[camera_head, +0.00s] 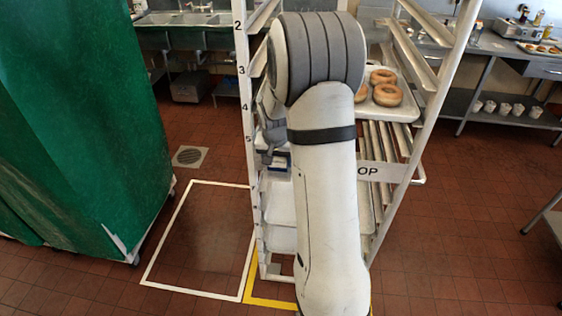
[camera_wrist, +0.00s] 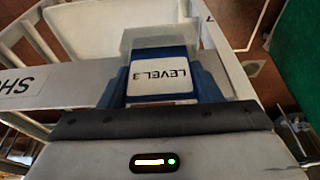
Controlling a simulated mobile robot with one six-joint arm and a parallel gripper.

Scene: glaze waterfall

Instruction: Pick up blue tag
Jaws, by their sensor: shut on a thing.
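The blue tag (camera_wrist: 160,56) shows in the wrist view, with a white label reading "LEVEL3" upside down. My gripper (camera_wrist: 162,88) is shut on the tag, with a finger at each side of it. A pale, boxy piece (camera_wrist: 150,35) lies right behind the tag; I cannot tell whether they touch. In the head view my gripper (camera_head: 274,146) is at the left side of the rack, mostly hidden by my arm.
The white rack (camera_head: 245,110) has numbered levels and a tray of bagels (camera_head: 387,94). A green covered cart (camera_head: 90,120) stands left. A white floor outline (camera_head: 190,291) between them is empty. A counter with a sink (camera_head: 185,19) is behind.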

